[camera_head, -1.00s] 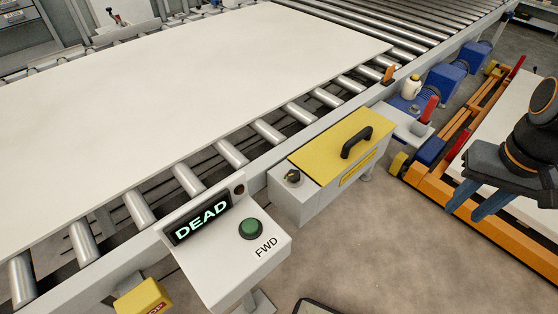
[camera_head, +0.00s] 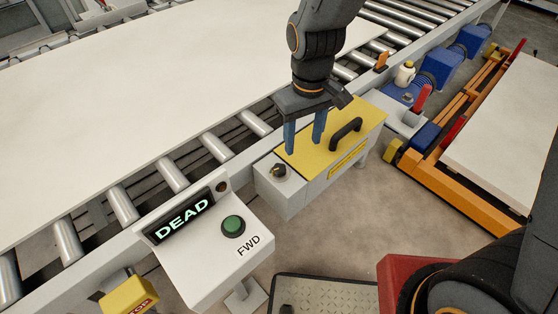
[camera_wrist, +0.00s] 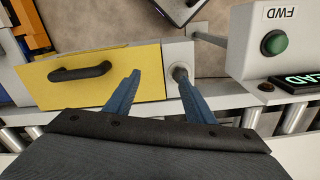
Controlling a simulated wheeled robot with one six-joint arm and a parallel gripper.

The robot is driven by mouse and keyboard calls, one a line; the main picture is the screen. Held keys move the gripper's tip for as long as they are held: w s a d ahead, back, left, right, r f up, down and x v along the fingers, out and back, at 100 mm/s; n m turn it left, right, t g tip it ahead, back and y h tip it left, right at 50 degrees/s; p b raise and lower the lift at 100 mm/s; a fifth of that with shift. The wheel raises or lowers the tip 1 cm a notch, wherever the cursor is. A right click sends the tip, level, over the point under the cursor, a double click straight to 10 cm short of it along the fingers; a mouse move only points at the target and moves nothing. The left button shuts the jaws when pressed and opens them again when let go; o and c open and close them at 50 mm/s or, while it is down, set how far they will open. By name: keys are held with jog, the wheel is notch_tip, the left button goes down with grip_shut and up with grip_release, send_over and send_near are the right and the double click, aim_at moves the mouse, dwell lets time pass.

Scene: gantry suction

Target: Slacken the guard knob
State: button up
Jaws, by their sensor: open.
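The guard knob (camera_head: 279,170) is a small dark round knob on top of the pale box at the left end of the yellow guard cover (camera_head: 318,148). In the wrist view the knob (camera_wrist: 180,73) shows between my two blue fingers, close to the tip of the right one. My gripper (camera_head: 302,148) is open and empty. In the head view it hangs above the guard cover, to the right of and above the knob, with the fingers pointing down. The cover has a black handle (camera_head: 345,137) and lies closed.
A control box (camera_head: 205,270) with a lit "DEAD" display (camera_head: 184,217) and a green FWD button (camera_head: 233,226) stands left of the knob. A large white panel (camera_head: 150,90) lies on the rollers behind. An orange cart (camera_head: 440,190) stands at right.

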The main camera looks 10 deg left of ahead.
jog(key=n, duration=0.2)
send_over(279, 167)
jog(key=shift+s+d+f, duration=0.1)
jog(key=shift+f, duration=0.9)
jog(key=shift+f+p, duration=0.75)
jog(key=shift+f, duration=2.9)
jog(key=c, duration=1.1)
